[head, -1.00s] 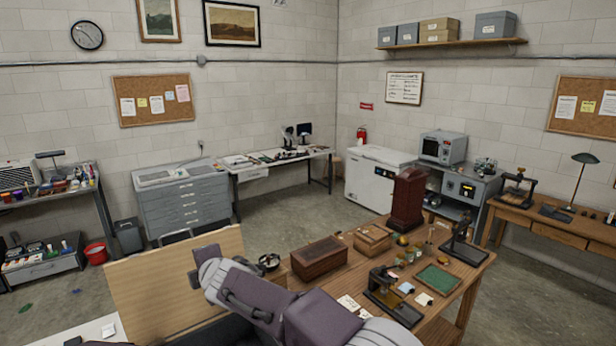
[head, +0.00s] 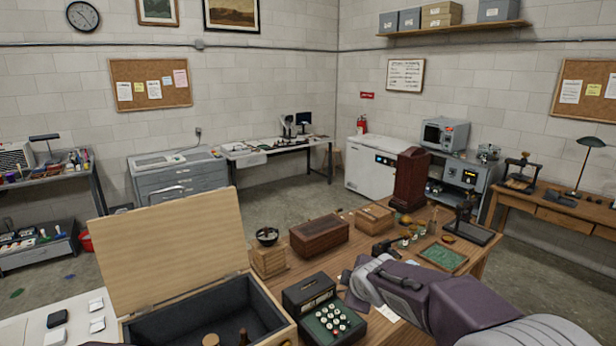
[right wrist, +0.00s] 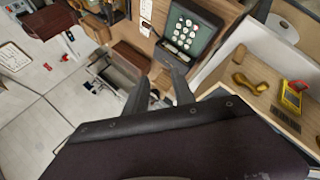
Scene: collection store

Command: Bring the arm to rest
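My right arm (head: 440,300) reaches in from the lower right of the head view, low over the right part of the wooden table. Beyond the fingertips the wrist view shows the black case with round white pieces on green (right wrist: 188,38); this case is also in the head view (head: 335,322). My left gripper is in neither view.
An open, dark-lined wooden box (head: 220,295) with raised lid stands left of the case. The wooden table (head: 330,262) also carries a brown box (head: 319,237), a small grinder (head: 267,255), a dark red clock case (head: 408,180) and a green mat (head: 443,257). Open floor lies behind.

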